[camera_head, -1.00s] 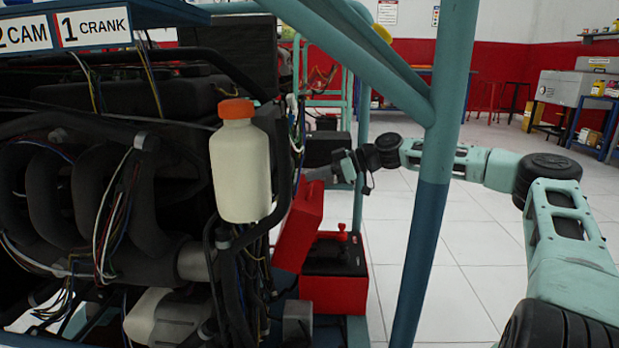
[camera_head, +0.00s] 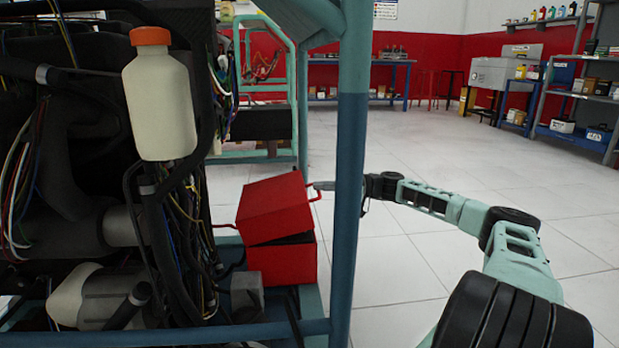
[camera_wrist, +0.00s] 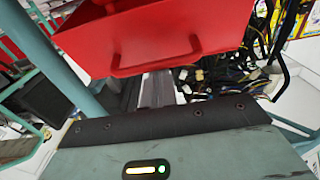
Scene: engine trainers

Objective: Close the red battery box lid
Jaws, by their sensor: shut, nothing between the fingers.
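The red battery box lid (camera_head: 272,208) is tilted over the red battery box (camera_head: 280,264) in the head view. A dark gap shows between lid and box toward the right. The lid with its handle fills the top of the wrist view (camera_wrist: 160,35). My gripper (camera_head: 324,186) is shut and empty, beside the lid's handle on the right; the blue post hides part of my wrist.
A blue-green frame post (camera_head: 350,170) stands right in front of my wrist. The engine with hoses and a white bottle (camera_head: 160,105) is at the left. Open tiled floor lies to the right, with shelves (camera_head: 590,100) at the far right.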

